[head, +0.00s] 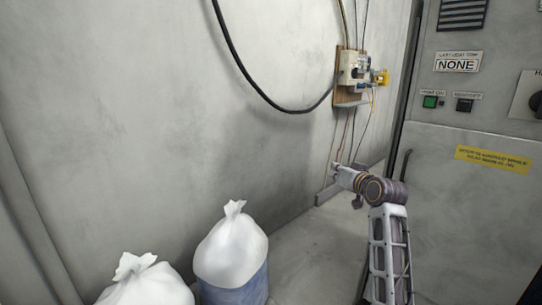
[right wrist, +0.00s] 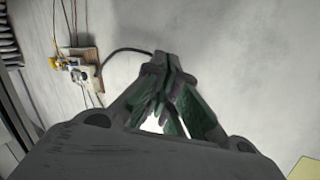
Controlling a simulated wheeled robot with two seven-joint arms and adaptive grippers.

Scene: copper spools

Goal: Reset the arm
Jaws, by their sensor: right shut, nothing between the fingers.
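My right arm comes up from the bottom right of the head view and bends left at the wrist. My right gripper (head: 338,168) points left towards the grey wall, below the wall-mounted electrical board. In the right wrist view the fingers of the right gripper (right wrist: 161,62) meet at their tips, with nothing between them. My left gripper is in neither view. No copper spools are visible.
An electrical board (head: 347,98) with hanging cables is on the wall. A grey cabinet (head: 470,210) with a green button stands at the right. Two white bags (head: 232,250) (head: 148,286) stand at the bottom left. Bare floor (head: 310,250) lies between the bags and my arm.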

